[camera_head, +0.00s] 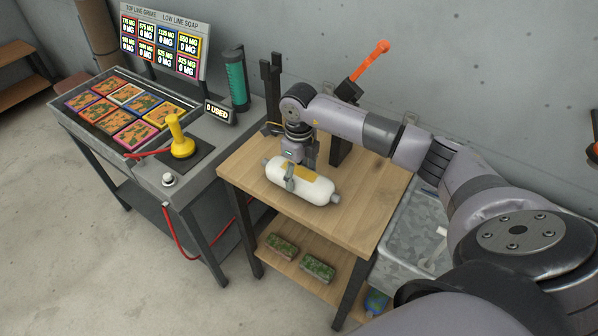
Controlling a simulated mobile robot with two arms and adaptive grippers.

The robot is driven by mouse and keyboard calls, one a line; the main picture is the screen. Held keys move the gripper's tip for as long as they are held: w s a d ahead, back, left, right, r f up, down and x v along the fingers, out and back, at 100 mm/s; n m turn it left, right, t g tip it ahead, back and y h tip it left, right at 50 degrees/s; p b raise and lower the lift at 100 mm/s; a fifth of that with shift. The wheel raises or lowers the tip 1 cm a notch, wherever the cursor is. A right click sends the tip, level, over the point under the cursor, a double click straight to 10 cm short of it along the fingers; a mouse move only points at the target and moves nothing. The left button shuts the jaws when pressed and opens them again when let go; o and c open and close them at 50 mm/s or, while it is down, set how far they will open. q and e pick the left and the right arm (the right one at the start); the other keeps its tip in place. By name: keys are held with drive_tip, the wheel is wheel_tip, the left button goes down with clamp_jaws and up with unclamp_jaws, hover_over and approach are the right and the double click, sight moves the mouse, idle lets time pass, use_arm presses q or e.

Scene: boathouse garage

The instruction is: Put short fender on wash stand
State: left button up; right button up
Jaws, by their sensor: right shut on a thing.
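A short white fender (316,188) with grey end caps and a yellow patch lies on its side at the wooden top of a dark-legged stand (358,215). This stand may be the wash stand; no label on it is readable. My right gripper (293,177) reaches down from above and is shut on the fender near its middle. The fender is at or just above the wood; I cannot tell if it touches. My left gripper is not in view.
Mossy blocks (318,267) lie on the lower shelf. A grey console (203,145) with colored tiles, a yellow joystick (181,142) and a sign board (160,42) stands left. An orange-handled lever (371,57) rises behind. A metal tub (413,232) stands right.

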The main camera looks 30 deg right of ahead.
drive_tip(key=shift+f, duration=0.3)
idle(0.5)
drive_tip(key=o, duration=1.6)
drive_tip(key=shift+c, duration=0.2)
wheel_tip(320, 180, up, 12)
drive_tip(key=shift+c, duration=0.3)
clamp_jaws()
idle(0.4)
idle(1.0)
